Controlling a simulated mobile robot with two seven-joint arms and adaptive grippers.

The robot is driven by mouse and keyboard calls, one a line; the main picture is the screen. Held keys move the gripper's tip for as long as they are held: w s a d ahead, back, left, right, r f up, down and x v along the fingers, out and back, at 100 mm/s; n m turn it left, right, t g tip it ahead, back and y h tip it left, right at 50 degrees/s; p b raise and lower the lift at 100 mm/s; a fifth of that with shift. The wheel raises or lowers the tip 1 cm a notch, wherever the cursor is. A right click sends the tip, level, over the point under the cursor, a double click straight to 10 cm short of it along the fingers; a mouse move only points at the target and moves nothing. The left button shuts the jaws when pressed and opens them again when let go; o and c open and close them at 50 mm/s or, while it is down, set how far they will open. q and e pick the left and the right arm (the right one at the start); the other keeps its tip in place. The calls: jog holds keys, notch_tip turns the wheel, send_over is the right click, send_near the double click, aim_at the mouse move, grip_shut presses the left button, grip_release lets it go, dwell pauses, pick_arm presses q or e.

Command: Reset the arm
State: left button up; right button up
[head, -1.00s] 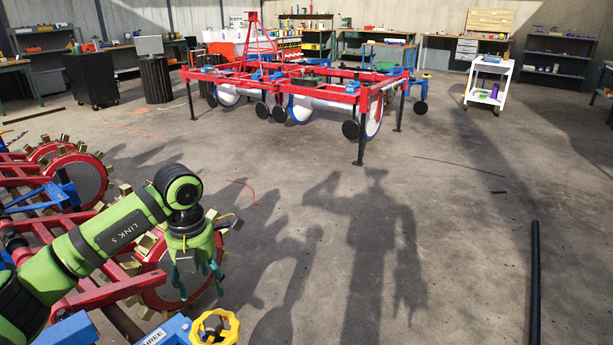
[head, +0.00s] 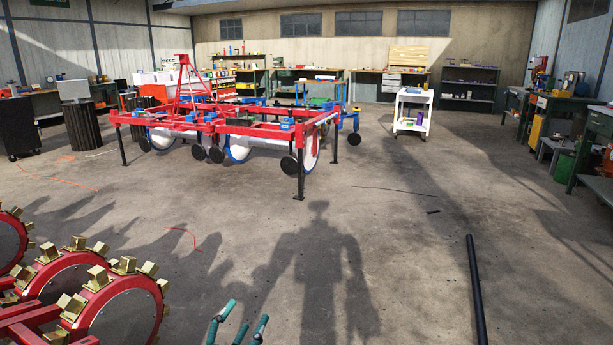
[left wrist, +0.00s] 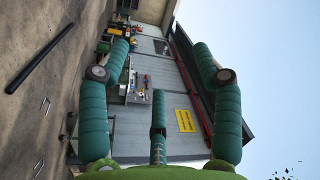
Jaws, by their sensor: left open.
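My left gripper (head: 240,322) shows only as teal fingertips at the bottom edge of the head view, low and left of centre. The rest of my left arm is out of the picture there. In the left wrist view its green fingers (left wrist: 158,73) stand wide apart, with two on the sides and one in the middle. The gap between them is empty, so it is open and touches nothing. My right gripper is in neither view.
A punch planter wheel (head: 122,308) with brass blocks stands left of the gripper. A red planter frame (head: 225,128) stands farther back. A black pipe (head: 475,290) lies on the floor at right. A white cart (head: 412,112) stands behind. The middle floor is clear.

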pick_arm(q)
jog(key=s+a+f+n+g+y, duration=0.2)
jog(key=s+a+f+n+g, duration=0.15)
jog(key=s+f, duration=0.35)
jog(key=s+a+f+n+g+y, duration=0.25)
jog(key=s+f+g, duration=0.2)
jog(key=f, duration=0.45)
jog(key=s+a+f+n+g+y, duration=0.2)
jog(key=s+f+n+g, duration=0.15)
jog(key=s+f, duration=0.45)
jog(key=s+f+g+p, duration=0.2)
jog(key=s+f+p, duration=0.2)
jog(key=s+p, duration=0.3)
jog(key=s+f+g+p, duration=0.3)
jog(key=s+f+p, duration=0.1)
jog(key=s+p, duration=0.35)
jog(key=s+a+r+p, duration=0.1)
jog(key=s+a+p, duration=0.1)
jog(key=s+p, duration=0.9)
jog(key=shift+s+a+r+n+g+p, duration=0.15)
jog(key=shift+s+n+g+p, duration=0.2)
jog(key=shift+s, duration=0.5)
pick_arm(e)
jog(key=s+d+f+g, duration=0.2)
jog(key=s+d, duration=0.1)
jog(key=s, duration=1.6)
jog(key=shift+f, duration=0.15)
pick_arm(q)
jog(key=shift+h, duration=0.25)
